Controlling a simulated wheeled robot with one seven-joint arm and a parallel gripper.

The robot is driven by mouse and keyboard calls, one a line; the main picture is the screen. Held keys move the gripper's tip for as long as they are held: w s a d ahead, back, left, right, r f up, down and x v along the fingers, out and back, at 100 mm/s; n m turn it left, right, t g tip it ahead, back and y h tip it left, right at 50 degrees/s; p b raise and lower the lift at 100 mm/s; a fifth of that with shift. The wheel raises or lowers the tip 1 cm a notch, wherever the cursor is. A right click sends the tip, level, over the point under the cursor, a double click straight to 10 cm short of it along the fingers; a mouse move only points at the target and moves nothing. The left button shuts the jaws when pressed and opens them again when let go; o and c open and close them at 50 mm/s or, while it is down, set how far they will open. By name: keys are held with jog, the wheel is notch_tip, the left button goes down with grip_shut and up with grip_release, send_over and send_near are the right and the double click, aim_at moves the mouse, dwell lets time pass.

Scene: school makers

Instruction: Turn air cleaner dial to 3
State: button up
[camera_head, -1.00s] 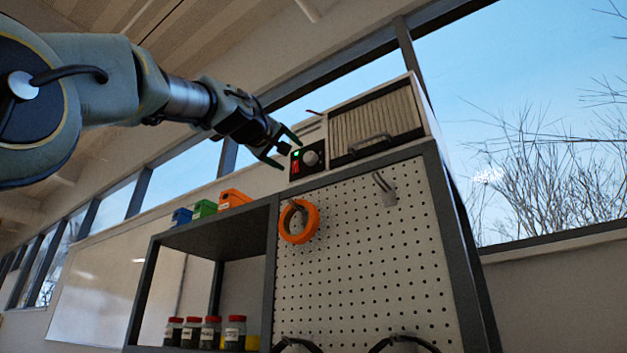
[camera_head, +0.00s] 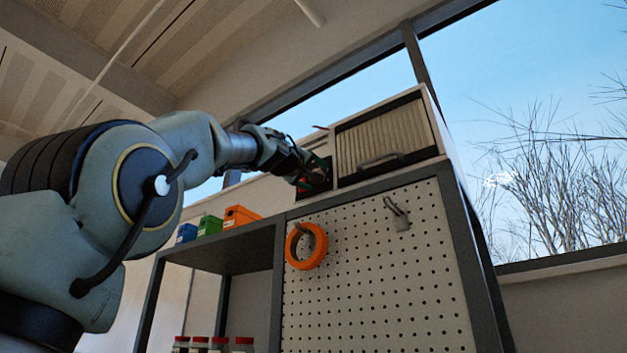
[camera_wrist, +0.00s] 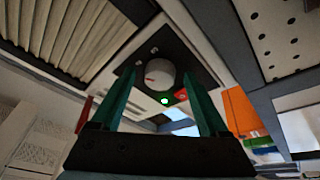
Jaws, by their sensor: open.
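The air cleaner (camera_head: 388,137) is a white box with a pleated filter, on top of the shelf unit. In the wrist view its dial (camera_wrist: 160,74) is a round pale knob with a red pointer mark, on a black panel (camera_wrist: 184,52). A green light (camera_wrist: 164,100) and a red switch (camera_wrist: 180,95) sit beside the dial. My gripper (camera_wrist: 158,85) is open, its two green fingers apart on either side of the dial; I cannot tell if they touch it. In the head view my gripper (camera_head: 316,172) covers the panel and hides the dial. No dial numbers are readable.
Orange (camera_head: 240,216), green (camera_head: 209,225) and blue (camera_head: 187,233) bins stand on the shelf top to the left. Below, a pegboard (camera_head: 365,245) carries an orange tape roll (camera_head: 306,246) and a hook (camera_head: 397,213). Red-lidded jars (camera_head: 220,345) stand lower left.

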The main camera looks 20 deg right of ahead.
grip_shut()
dwell(0.7)
